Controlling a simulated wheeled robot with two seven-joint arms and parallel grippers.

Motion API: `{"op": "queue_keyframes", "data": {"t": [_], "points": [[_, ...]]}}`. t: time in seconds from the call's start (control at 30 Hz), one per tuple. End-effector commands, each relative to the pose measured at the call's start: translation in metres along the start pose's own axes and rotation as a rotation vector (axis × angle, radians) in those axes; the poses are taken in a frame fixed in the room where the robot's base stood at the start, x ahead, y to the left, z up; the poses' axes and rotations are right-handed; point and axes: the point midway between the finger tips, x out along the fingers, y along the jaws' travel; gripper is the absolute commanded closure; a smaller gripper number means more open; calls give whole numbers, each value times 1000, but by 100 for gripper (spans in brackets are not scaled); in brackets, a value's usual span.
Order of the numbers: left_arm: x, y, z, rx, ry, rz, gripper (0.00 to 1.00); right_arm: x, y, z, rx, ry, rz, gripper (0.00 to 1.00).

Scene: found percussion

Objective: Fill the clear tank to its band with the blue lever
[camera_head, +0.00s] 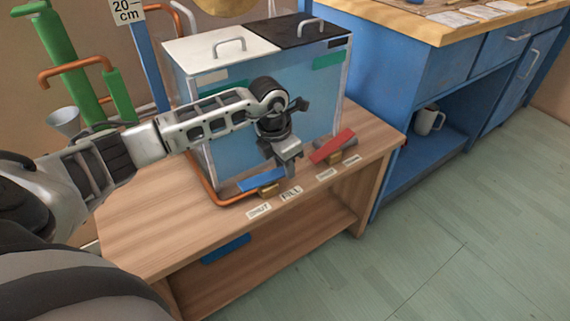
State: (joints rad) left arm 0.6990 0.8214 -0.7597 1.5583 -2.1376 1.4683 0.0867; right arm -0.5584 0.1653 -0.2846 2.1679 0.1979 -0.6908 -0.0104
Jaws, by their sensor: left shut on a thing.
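The clear tank (318,98) stands on a wooden bench and looks bluish inside; I cannot make out a water line for sure. Green band pieces (330,59) show on its upper front, partly hidden by my left arm. The blue lever (259,182) sits on a brass valve at the tank's front foot, beside labels reading SHUT and FILL (291,193). My left gripper (289,171) points down and is shut on the blue lever's right end. My right gripper is not in view.
A red lever (333,146) with its own labels sits right of the blue one. A copper pipe (205,185) runs round the tank's left corner. The tank's lid is half white (220,46), half black. A blue workbench (420,75) with a mug (427,121) stands right.

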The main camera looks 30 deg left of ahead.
Motion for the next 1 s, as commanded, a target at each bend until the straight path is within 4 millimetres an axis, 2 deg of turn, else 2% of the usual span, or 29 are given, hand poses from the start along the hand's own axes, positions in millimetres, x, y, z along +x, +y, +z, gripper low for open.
{"op": "queue_keyframes", "data": {"t": [0.17, 0.5, 0.8, 1.0], "points": [[-5, 1, -4, 2, -137, 2, 94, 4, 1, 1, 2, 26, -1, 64], [-14, 0, -10, 2, -349, 1, 94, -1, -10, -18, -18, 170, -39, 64], [-20, 0, -11, 0, -427, -1, 94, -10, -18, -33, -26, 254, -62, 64], [-22, 0, -11, 0, -436, -1, 94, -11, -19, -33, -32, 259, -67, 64]]}}
